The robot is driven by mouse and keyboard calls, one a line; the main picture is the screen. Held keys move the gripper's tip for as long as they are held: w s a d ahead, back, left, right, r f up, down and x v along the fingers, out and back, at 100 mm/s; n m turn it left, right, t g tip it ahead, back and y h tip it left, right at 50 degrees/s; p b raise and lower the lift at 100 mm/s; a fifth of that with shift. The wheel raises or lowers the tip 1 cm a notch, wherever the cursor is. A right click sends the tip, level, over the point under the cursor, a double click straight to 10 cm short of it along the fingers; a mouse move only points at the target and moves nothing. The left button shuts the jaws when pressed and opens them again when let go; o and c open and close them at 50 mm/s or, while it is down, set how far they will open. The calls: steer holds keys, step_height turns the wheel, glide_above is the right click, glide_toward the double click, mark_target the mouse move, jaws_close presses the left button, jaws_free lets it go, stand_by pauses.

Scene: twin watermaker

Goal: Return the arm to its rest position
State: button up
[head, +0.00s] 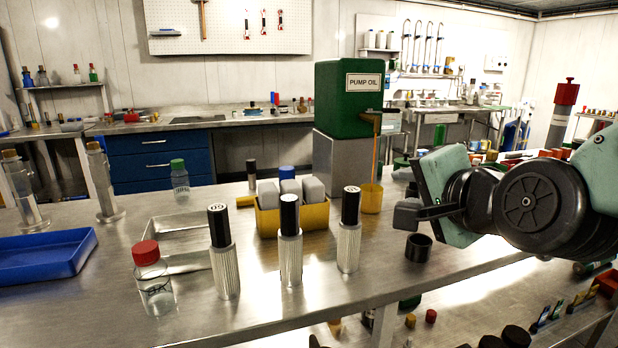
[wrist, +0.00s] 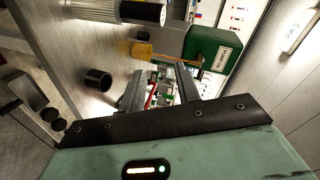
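My arm reaches in from the right in the head view, with my gripper (head: 408,212) above the right part of the steel bench (head: 345,300). In the wrist view my gripper (wrist: 159,86) shows a gap between its two fingers, with nothing held in it. A small black cup (head: 418,247) stands on the bench just below the gripper; it also shows in the wrist view (wrist: 98,80).
Three ribbed, black-capped cylinders (head: 290,250) stand mid-bench before a yellow bin (head: 315,217) of grey blocks. A red-capped jar (head: 152,280) and blue tray (head: 45,255) are left.

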steer(key=s+a+f+n+g+y, duration=0.1)
steer(key=s+a+f+n+g, duration=0.4)
steer(key=s+f+n+g, duration=0.35)
steer(key=s+d+f+n+g+h, duration=0.2)
steer(key=s+f+n+g, duration=0.15)
steer(key=s+n, duration=0.2)
steer(key=s+d+f+n+g+h, duration=0.2)
steer(key=s+f+n, duration=0.25)
steer(key=s, duration=0.25)
step_height(320, 180, up, 14)
steer(key=p, duration=1.3)
steer(key=shift+s+d+f, duration=0.2)
steer(key=shift+s, duration=0.05)
